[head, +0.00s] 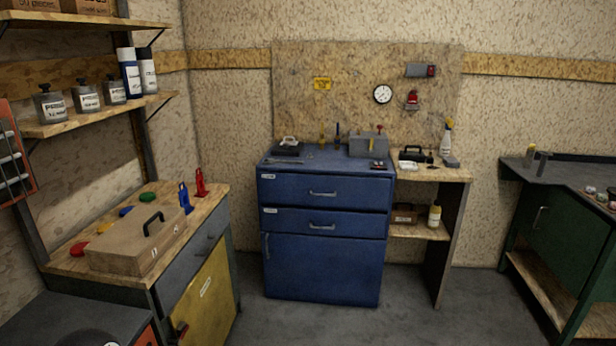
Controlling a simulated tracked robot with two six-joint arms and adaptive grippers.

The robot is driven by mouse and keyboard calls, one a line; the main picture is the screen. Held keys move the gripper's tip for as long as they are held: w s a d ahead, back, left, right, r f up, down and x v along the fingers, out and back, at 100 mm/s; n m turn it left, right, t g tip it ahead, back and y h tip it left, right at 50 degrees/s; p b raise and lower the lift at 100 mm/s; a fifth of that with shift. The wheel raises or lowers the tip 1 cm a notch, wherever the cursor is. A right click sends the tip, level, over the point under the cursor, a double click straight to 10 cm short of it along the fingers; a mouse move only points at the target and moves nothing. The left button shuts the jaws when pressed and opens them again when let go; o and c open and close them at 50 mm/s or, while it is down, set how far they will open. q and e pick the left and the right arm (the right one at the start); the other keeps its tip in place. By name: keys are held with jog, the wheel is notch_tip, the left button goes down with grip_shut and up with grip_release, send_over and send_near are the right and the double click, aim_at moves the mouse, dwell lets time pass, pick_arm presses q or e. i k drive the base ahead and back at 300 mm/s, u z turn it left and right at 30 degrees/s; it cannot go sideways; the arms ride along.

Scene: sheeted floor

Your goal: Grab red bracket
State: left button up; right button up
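An upright red piece that looks like the red bracket (200,183) stands at the far right corner of the wooden-topped bench (208,205) on the left. A similar upright blue piece (185,198) stands just left of it and a little nearer. The red piece is in clear view, with only its lower left edge close to the blue one. Neither of my grippers shows in the head view.
A wooden box with a black handle (138,245) sits on the same bench, before several coloured discs. A blue drawer cabinet (325,245) stands at the back centre, a green workbench (565,240) at right. Grey floor (290,325) is clear between them.

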aim_at(199, 182)
jog(key=z, duration=0.05)
jog(key=i, duration=1.3)
jog(key=u, duration=0.3)
jog(key=i, duration=1.3)
jog(key=u, duration=0.4)
